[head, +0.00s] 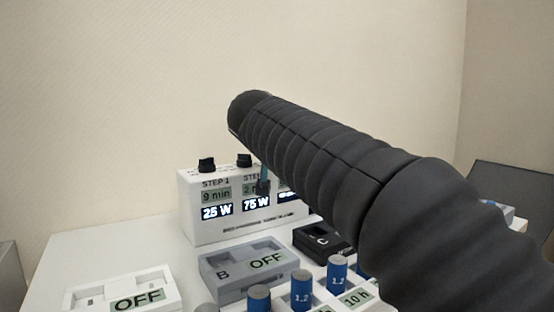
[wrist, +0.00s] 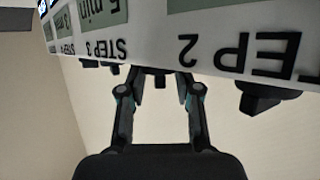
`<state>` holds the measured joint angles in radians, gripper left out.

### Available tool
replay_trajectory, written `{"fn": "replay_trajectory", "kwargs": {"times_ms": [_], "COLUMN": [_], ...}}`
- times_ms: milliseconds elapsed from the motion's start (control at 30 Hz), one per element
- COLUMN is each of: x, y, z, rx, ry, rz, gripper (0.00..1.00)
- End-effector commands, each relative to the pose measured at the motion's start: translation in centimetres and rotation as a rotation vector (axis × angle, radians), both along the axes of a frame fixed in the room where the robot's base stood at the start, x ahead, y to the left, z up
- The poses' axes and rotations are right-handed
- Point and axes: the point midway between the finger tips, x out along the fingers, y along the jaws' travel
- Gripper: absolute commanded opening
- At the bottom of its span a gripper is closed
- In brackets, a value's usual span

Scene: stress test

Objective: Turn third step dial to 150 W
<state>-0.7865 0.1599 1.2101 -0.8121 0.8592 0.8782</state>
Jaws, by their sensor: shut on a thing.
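The white step panel (head: 215,228) stands at the back of the table, with black dials on top and step labels and displays on its front. The step 1 display reads 25 W and step 2 reads 75 W; the third display (head: 288,196) is mostly hidden behind my arm. In the wrist view, seen upside down, my gripper (wrist: 160,82) is shut on the third step dial (wrist: 152,72), behind the STEP 3 label. The step 2 dial (wrist: 265,98) is free to its right. The head view shows only a bit of my gripper (head: 263,182).
The table's left part (head: 90,245) is clear.

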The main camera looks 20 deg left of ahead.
Motion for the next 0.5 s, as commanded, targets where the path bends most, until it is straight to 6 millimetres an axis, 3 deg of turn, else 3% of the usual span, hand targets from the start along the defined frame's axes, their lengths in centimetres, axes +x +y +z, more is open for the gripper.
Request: {"fn": "replay_trajectory", "kwargs": {"times_ms": [500], "x": [-0.02], "y": [0.07], "z": [-0.16], "rx": [-0.001], "ry": [0.004], "rz": [-0.175], "gripper": [0.00]}}
